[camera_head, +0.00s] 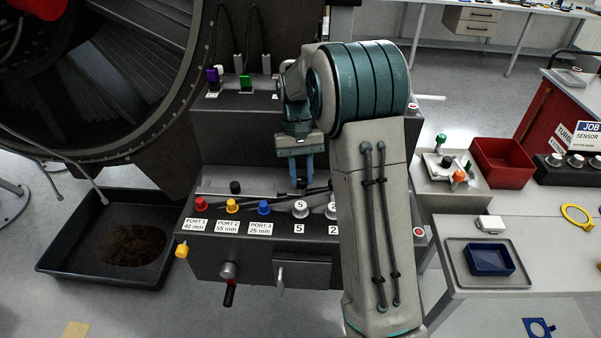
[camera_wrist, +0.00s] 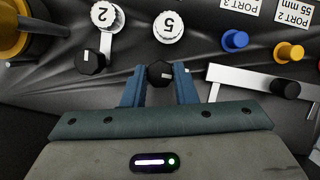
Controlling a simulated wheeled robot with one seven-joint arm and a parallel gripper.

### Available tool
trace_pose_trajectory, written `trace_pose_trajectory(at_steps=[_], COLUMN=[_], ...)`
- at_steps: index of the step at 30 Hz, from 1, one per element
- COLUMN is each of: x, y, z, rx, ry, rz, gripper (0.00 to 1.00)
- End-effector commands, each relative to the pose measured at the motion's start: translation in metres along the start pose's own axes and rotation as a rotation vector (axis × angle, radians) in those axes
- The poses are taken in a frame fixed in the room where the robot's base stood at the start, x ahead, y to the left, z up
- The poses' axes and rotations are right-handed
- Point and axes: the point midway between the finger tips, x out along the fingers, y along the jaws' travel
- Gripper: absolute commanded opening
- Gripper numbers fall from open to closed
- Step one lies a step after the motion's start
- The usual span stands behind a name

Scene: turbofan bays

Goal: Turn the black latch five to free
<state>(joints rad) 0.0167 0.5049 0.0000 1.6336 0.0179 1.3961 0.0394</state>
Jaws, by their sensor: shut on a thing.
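The black latch five, a small black knob with a pale mark (camera_wrist: 160,73), sits beside the white cap marked 5 (camera_wrist: 168,27) in the wrist view. My gripper (camera_wrist: 160,80) is shut on this knob, with one blue finger on each side. In the head view my gripper (camera_head: 302,182) points down at the console just behind the white cap 5 (camera_head: 300,208). The knob is mostly hidden by the fingers there. Any arm joining this knob to cap 5 cannot be made out.
A similar black knob (camera_wrist: 90,62) with a white link stands by cap 2 (camera_wrist: 103,16). Another black knob (camera_wrist: 286,89) sits on a pale bar. Blue (camera_head: 264,208), yellow (camera_head: 232,206) and red (camera_head: 201,204) port plugs line the console left of cap 5.

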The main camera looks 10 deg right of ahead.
Motion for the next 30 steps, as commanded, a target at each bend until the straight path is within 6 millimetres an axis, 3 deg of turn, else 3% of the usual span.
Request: trace_pose_trajectory(at_steps=[12,13,15,25,30], x=[-0.002,-0.002,-0.001,-0.003,-0.024], y=[0.000,0.000,0.000,0.000,0.000], z=[-0.001,-0.001,-0.001,-0.001,-0.002], rx=[0.006,0.006,0.006,0.005,0.005], ry=[0.006,0.006,0.005,0.003,0.006], rz=[-0.003,-0.003,-0.003,-0.002,-0.002], gripper=[0.03,0.34,0.47,0.47,0.47])
